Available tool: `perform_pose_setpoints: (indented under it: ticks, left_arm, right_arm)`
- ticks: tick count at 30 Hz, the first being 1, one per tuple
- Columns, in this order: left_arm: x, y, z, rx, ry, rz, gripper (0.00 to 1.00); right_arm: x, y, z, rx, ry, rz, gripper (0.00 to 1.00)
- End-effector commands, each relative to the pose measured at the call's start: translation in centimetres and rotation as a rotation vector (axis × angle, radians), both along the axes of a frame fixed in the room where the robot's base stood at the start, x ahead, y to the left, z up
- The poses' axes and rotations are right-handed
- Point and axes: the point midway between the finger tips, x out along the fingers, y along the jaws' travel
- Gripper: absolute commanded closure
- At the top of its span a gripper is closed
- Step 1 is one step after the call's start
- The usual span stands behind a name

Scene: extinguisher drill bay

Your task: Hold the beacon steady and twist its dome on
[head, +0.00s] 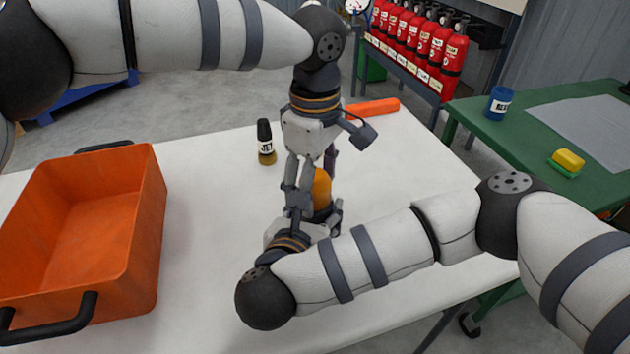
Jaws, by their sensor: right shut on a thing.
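The beacon's amber dome (321,190) shows in the middle of the white table, partly covered by my grippers. My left gripper (314,182) points down from above, with its fingers at the dome. Whether they press on it or stand a little apart, I cannot tell. My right gripper (322,216) reaches in low from the front and is shut on the beacon just below the dome.
An orange crate (148,235) with black handles stands at the left of the white table (215,200). A green table (470,128) at right holds a blue can (498,103) and a yellow sponge (568,160).

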Motion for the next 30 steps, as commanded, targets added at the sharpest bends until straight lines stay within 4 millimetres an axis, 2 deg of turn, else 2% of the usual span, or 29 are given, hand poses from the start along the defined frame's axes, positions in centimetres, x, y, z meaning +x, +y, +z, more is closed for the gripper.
perform_pose_setpoints:
  ticks: [7, 13, 23, 30]
  left_arm:
    - [0.00, -0.01, -0.10, -0.001, -0.001, 0.000, 0.39]
    - [0.01, -0.02, -0.08, 0.000, 0.000, 0.000, 0.84]
    - [0.02, -0.01, -0.08, 0.000, 0.000, 0.031, 0.85]
    - [-0.01, -0.02, -0.09, 0.000, 0.001, 0.171, 0.85]
  right_arm:
    - [-0.01, 0.01, -0.03, 0.002, 0.001, 0.001, 0.94]
    - [-0.01, 0.01, -0.03, 0.002, 0.001, 0.001, 0.94]
    - [-0.01, 0.01, -0.03, 0.001, 0.001, 0.000, 0.94]
    - [-0.01, 0.01, -0.03, 0.001, 0.001, 0.000, 0.94]
